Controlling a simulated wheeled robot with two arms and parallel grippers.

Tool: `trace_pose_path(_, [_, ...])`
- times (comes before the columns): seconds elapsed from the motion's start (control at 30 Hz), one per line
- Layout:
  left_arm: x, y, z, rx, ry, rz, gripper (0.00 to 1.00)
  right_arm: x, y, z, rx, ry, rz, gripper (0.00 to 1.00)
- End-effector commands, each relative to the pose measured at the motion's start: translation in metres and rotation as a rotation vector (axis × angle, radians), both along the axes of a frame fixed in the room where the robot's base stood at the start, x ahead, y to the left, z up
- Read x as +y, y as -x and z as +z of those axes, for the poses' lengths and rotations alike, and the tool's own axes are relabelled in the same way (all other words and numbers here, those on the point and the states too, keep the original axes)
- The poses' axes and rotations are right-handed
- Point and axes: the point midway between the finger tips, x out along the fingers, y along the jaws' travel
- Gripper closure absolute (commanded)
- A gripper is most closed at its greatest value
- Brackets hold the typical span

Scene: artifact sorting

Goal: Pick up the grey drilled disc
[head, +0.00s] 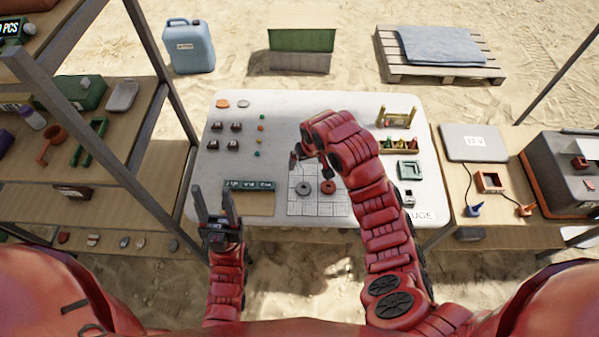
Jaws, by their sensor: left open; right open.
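The grey drilled disc (303,188) lies flat on the white grid sheet (313,208) on the table, with a dark hole in its middle. A reddish-brown disc (327,187) lies just right of it on the same grid. My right gripper (294,164) is open above the back part of the grid, a little behind the grey disc in the picture and apart from it. My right forearm hides part of the table to the right. My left gripper (213,196) is open and empty at the table's front left edge, fingers pointing away from me.
A green labelled strip (249,185) lies left of the grid. Dark blocks (236,127) and small coloured balls (261,128) are at the back left. A tray of coloured pieces (400,146) and a green frame (409,170) stand right. Shelves (130,120) flank the table's left.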

Motion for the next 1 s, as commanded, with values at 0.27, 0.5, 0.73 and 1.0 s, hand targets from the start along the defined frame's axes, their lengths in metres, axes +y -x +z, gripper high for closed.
trace_pose_path(0.27, [0.0,0.0,-0.002,0.001,0.0,0.0,0.5,-0.006,0.025,0.0,0.114,0.077,0.016,0.05])
trace_pose_path(0.5, [0.0,0.0,-0.046,0.001,0.0,0.0,0.5,-0.003,0.017,-0.057,0.111,0.072,0.015,0.05])
trace_pose_path(0.73, [0.0,0.0,-0.033,0.0,0.0,0.0,0.5,-0.001,0.012,-0.087,0.113,0.077,0.017,0.05])
trace_pose_path(1.0, [0.0,0.0,-0.028,0.0,0.0,0.0,0.5,0.0,0.008,-0.106,0.107,0.075,0.017,0.05])
